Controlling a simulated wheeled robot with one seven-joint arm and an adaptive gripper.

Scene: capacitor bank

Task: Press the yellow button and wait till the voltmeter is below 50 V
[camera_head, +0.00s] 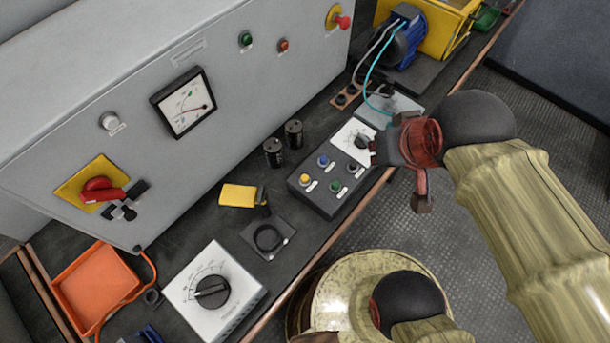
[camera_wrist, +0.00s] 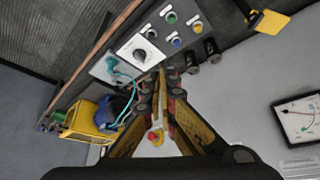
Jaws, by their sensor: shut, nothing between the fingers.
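The yellow button (camera_head: 305,179) is on a dark control box (camera_head: 318,205) on the bench, with blue, green and black buttons. It also shows at the top of the wrist view (camera_wrist: 199,28). The voltmeter (camera_head: 185,103) is a square dial in a black frame on the grey cabinet. Its red needle shows, but its numbers are too small to read. My gripper (camera_head: 375,153) is right of the box, by the white dial panel, apart from the yellow button. In the wrist view its fingertips (camera_wrist: 165,74) meet, with nothing held.
A large white knob unit (camera_head: 218,310) and orange tray (camera_head: 92,283) are at the front left. Two black cylinders (camera_head: 283,145) stand between box and cabinet. A blue motor (camera_head: 403,45) with cables stands behind.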

